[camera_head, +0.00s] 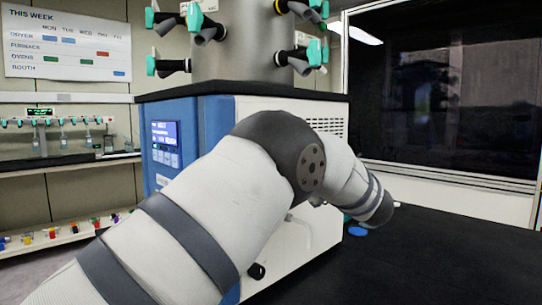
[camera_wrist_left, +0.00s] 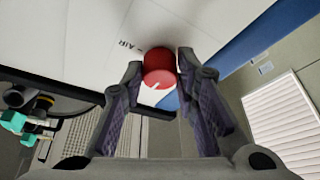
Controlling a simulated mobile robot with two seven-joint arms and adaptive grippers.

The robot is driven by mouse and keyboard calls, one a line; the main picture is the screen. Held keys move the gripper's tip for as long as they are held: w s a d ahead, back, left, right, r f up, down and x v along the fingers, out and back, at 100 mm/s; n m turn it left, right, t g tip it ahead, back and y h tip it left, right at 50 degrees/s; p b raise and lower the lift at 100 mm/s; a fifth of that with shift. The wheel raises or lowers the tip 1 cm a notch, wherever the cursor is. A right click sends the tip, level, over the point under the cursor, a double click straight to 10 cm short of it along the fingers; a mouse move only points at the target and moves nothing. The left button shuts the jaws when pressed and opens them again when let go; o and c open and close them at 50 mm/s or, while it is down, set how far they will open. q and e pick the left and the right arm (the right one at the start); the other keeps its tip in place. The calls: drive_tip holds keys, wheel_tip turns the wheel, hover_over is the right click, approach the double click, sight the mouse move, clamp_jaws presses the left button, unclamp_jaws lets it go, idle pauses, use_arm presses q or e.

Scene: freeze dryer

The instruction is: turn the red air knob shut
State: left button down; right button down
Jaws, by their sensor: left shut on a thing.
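The red air knob (camera_wrist_left: 160,60) sits on the white side panel of the freeze dryer, in the left wrist view. Its face has a white pointer mark. The printed word AIR is on the panel beside it. My left gripper (camera_wrist_left: 159,66) has its two fingers on either side of the knob and is shut on it. In the head view my left arm crosses in front of the freeze dryer (camera_head: 290,104) and hides the knob and the gripper. My right gripper is in neither view.
The freeze dryer stands on a black bench (camera_head: 440,262), with a steel chamber (camera_head: 250,45) and several teal-handled valves on top. A blue round item (camera_head: 357,231) lies on the bench beyond my arm. The bench on the right is otherwise clear. A dark glass window (camera_head: 450,100) is behind.

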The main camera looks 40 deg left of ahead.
use_arm(q)
drive_tip(key=shift+n, duration=0.5)
drive_tip(key=c, duration=1.2)
unclamp_jaws()
drive_tip(key=shift+c, duration=0.2)
drive_tip(key=v, duration=1.2)
drive_tip(key=shift+w, duration=0.15)
